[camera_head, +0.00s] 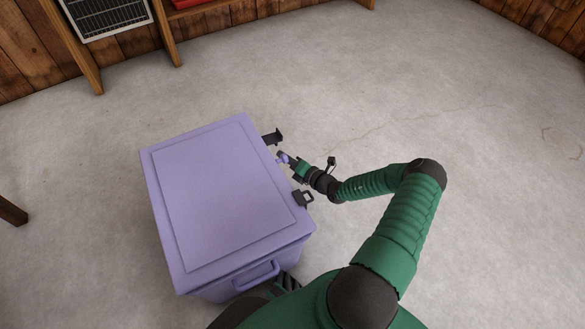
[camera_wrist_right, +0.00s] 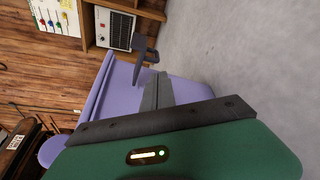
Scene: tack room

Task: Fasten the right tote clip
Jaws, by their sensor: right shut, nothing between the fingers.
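The lavender tote (camera_head: 225,195) stands on the floor with its lid down. Two dark clips are on its right side: a far clip (camera_head: 272,137), which sticks out from the edge, and a near clip (camera_head: 303,198) with a loop shape. My right gripper (camera_head: 284,158) is shut and empty, beside the tote's right edge between the two clips. In the right wrist view its fingertips (camera_wrist_right: 158,88) point at the tote side (camera_wrist_right: 118,95), with a dark clip (camera_wrist_right: 144,55) just beyond them. Whether the fingers touch the tote is unclear.
A tote handle (camera_head: 258,275) is on the near side. The grey floor is open to the right (camera_head: 480,180). Wooden shelving (camera_head: 165,30) and a grilled panel (camera_head: 108,15) stand at the back left. A wooden leg (camera_head: 12,212) shows at the left edge.

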